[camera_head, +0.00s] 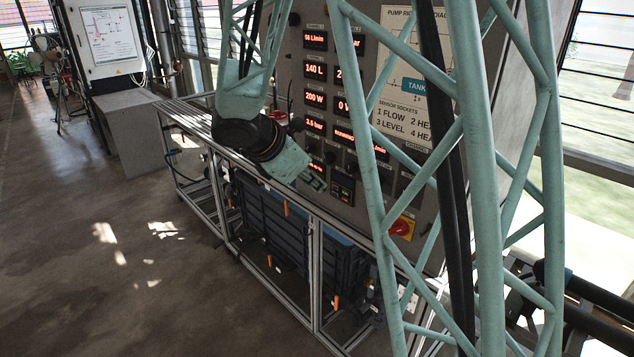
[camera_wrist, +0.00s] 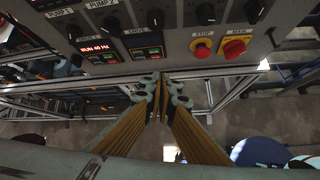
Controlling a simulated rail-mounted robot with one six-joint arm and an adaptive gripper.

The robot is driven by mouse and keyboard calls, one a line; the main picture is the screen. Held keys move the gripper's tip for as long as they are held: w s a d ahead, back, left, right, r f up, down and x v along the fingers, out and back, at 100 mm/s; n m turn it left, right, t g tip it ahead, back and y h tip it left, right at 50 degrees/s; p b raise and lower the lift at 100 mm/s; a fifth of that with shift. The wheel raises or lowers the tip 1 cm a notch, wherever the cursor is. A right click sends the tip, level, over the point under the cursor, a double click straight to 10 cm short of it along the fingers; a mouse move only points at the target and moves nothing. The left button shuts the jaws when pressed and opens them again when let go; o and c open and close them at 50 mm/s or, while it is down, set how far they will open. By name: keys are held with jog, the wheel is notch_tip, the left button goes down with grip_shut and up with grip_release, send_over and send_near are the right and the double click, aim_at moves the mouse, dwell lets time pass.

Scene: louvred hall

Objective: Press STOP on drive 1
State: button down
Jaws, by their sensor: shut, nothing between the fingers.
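In the wrist view the left drive (camera_wrist: 98,48) has a lit red display that seems to read RUN 40 Hz, with small keys below it. A second drive (camera_wrist: 147,52) is to its right, with a lit display. The label above the left one is too small to read surely. My gripper (camera_wrist: 159,82) is shut and empty, its tips below the second drive in the picture. In the head view my gripper (camera_head: 319,185) is beside a drive (camera_head: 342,187) with small red and green keys; my wrist partly hides the panel to its left. I cannot tell whether the tips touch the panel.
A red stop button (camera_wrist: 201,47) and a red-yellow main switch (camera_wrist: 235,48) sit right of the drives. Black knobs (camera_wrist: 155,17) line the panel above. A metal frame (camera_head: 314,262) with a dark blue crate (camera_head: 270,225) stands below. The floor at left is free.

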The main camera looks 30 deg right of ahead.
jog(key=w+a+f+n+t+p, duration=0.1)
jog(key=w+f+n+p, duration=0.3)
jog(key=w+f+n, duration=0.6)
jog(key=w+f+t, duration=0.1)
jog(key=w+f, duration=0.2)
jog(key=w, duration=0.2)
jog(key=shift+a+p, duration=0.3)
jog(key=shift+p, duration=0.1)
jog(key=shift+w+d, duration=0.15)
jog(key=shift+d, duration=0.05)
jog(key=w+d, duration=0.1)
jog(key=d, duration=0.7)
jog(key=shift+w, duration=0.35)
jog(key=shift+w+d+b, duration=0.15)
jog(key=shift+d+b, duration=0.35)
jog(key=shift+d, duration=0.4)
dwell(2.3)
jog(key=shift+a, duration=0.75)
